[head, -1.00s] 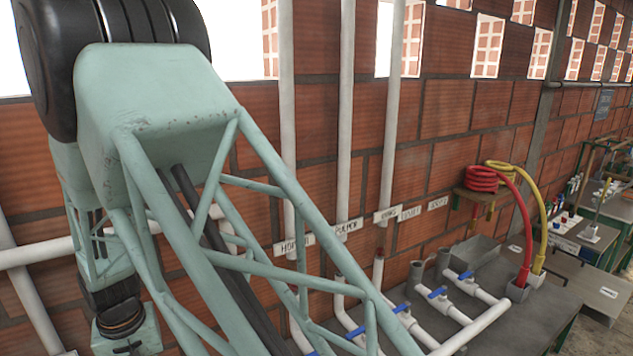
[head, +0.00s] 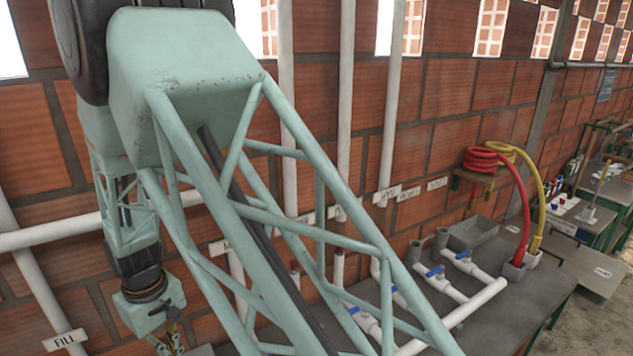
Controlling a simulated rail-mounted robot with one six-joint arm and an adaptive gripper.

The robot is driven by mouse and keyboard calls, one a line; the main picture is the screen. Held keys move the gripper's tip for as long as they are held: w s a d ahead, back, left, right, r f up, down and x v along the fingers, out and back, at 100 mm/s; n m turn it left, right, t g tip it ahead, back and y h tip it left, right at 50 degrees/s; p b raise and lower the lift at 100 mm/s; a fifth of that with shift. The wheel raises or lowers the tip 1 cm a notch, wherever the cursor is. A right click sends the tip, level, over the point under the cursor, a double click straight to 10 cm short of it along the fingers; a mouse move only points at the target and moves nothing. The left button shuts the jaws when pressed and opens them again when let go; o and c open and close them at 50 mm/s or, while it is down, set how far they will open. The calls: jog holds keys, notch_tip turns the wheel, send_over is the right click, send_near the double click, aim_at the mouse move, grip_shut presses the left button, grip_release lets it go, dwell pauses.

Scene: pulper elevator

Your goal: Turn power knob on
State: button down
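My pale green arm crosses the left and middle of the head view and covers part of the wall and bench. My gripper (head: 167,341) points down at the lower left. Its tips are cut off by the bottom edge, so I cannot tell whether it is open or shut. I see no power knob that I can identify. It may be outside the view or behind my arm.
A grey bench (head: 530,275) stands right of my arm, with white pipes (head: 465,310) and blue-handled valves (head: 435,271). Red hose (head: 522,215) and yellow hose (head: 541,195) hang from a wall shelf. A "FILL" label (head: 65,339) is at lower left. A brick wall runs behind.

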jog(key=shift+w+d+r+n, duration=0.1)
jog(key=shift+w+d+n, duration=0.25)
jog(key=shift+n, duration=0.15)
jog(key=shift+f, duration=0.2)
jog(key=shift+f+b, duration=1.6)
jog(key=shift+f, duration=1.7)
jog(key=shift+a, duration=0.3)
jog(key=shift+s+a+b, duration=0.15)
jog(key=shift+s+b, duration=0.3)
jog(key=shift+s, duration=0.05)
jog(key=shift+s+a+b, duration=0.15)
jog(key=shift+s+b, duration=0.3)
jog(key=shift+s, duration=0.05)
jog(key=shift+s+a+b, duration=0.4)
jog(key=shift+s+a, duration=0.05)
jog(key=shift+s+d, duration=0.25)
jog(key=shift+s, duration=0.1)
dwell(0.5)
